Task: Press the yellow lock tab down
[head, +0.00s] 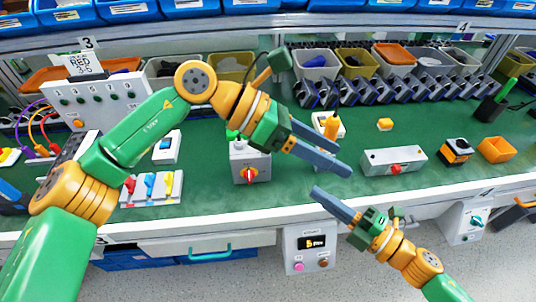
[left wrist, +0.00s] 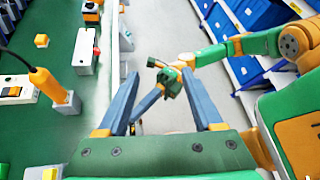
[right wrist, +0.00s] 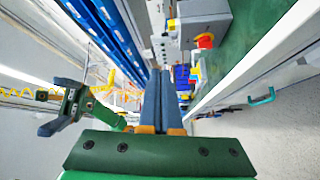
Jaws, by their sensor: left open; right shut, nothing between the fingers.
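A grey box with a red rotary knob (head: 249,175) on a yellow plate stands near the bench's front edge, below my left wrist in the head view. The knob also shows in the right wrist view (right wrist: 205,41). I cannot make out a separate yellow lock tab at this size. My left gripper (head: 343,160) is open and empty, above the bench front and right of that box. My right gripper (head: 318,192) is shut and empty, in front of the bench edge, below the left one. Neither touches the box.
Colored switches (head: 150,186) lie left. Parts bins line the back.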

